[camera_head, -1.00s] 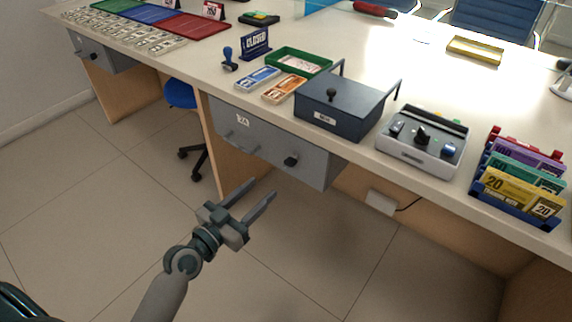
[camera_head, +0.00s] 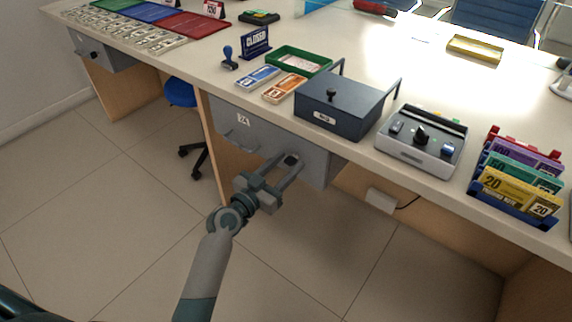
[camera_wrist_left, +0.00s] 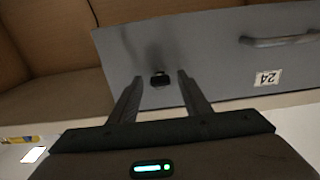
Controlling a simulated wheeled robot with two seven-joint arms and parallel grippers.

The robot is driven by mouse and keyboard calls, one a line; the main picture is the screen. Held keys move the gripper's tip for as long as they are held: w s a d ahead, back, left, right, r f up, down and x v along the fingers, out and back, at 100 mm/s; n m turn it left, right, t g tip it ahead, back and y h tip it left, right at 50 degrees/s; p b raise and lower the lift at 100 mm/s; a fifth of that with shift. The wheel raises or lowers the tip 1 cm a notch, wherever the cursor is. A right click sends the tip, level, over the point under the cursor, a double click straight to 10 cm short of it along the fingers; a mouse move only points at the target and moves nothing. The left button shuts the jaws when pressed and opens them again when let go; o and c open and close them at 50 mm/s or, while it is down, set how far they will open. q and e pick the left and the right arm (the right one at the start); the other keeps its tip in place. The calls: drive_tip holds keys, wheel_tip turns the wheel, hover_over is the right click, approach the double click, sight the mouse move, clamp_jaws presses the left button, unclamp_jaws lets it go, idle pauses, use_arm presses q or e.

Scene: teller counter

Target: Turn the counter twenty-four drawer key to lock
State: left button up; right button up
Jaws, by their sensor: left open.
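The grey counter drawer (camera_head: 222,112) with a "24" label (camera_head: 243,119) hangs under the counter top and looks closed. Its black key (camera_head: 291,160) is on the right part of the drawer front. My left gripper (camera_head: 287,163) is open in front of the drawer, its fingers on either side of the key in the picture. In the left wrist view the key (camera_wrist_left: 160,79) shows between the two open fingertips (camera_wrist_left: 157,78), with gaps on both sides. I cannot tell how far the fingertips are from the drawer front. My right gripper is not in view.
On the counter above stand a dark lidded box (camera_head: 338,103), a grey device with knobs (camera_head: 421,140) and a rack of coloured packs (camera_head: 516,178). A wooden panel (camera_head: 214,150) stands left of the gripper. The floor below is clear.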

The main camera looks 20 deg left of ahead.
use_arm(q)
drive_tip(key=shift+c, duration=0.4)
drive_tip(key=c, duration=1)
drive_tip(key=shift+o, duration=0.2)
